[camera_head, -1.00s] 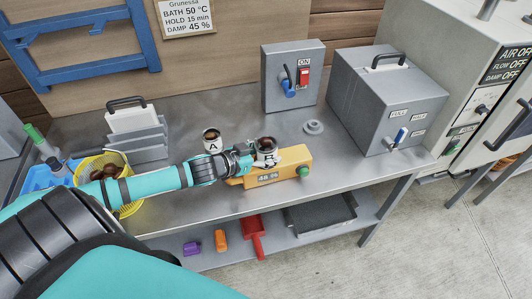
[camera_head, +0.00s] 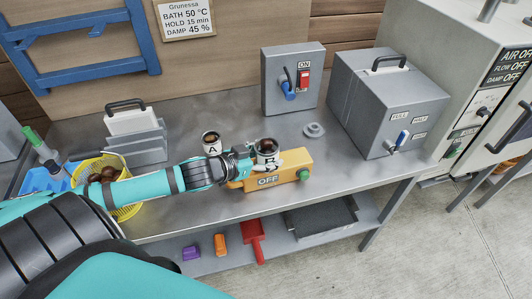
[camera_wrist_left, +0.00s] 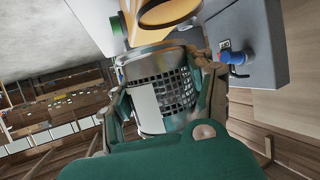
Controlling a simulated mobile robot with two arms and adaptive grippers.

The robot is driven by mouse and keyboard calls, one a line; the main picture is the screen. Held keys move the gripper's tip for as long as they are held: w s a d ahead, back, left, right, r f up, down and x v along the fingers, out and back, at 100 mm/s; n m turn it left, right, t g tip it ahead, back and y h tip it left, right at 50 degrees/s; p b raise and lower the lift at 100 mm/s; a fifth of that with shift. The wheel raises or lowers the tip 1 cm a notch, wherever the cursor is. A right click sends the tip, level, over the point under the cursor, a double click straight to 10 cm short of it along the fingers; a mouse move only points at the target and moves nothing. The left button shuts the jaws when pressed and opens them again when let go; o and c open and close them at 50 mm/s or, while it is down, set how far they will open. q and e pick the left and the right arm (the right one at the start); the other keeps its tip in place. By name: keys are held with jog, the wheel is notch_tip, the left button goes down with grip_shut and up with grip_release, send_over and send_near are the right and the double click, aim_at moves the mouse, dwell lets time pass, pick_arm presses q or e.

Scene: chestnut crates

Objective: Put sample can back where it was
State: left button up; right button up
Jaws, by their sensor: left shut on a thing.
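The can looks upright and just above the meter, whose display reads OFF. In the left wrist view the fingers (camera_wrist_left: 165,80) are closed around the can, whose perforated metal side (camera_wrist_left: 178,92) and white label show. A similar can marked A (camera_head: 211,150) stands on the bench left of the meter. My right gripper is out of view.
A round grey lid (camera_head: 314,130) lies behind the meter. A grey switch box (camera_head: 291,80) and a larger grey bath box (camera_head: 385,105) stand behind. A yellow basket (camera_head: 123,213) of chestnuts is at left. The bench front right of the meter is clear.

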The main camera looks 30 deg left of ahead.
pick_arm(q)
jog(key=s+d+r+b, duration=0.2)
jog(key=s+d, duration=0.6)
jog(key=s, duration=0.2)
jog(key=w+d+r+n+y, duration=0.3)
jog(key=w+r, duration=0.2)
jog(key=r, duration=0.1)
jog(key=shift+w+d+t+y, duration=0.2)
jog(key=shift+w+t+y, duration=0.1)
jog(key=shift+t, duration=0.1)
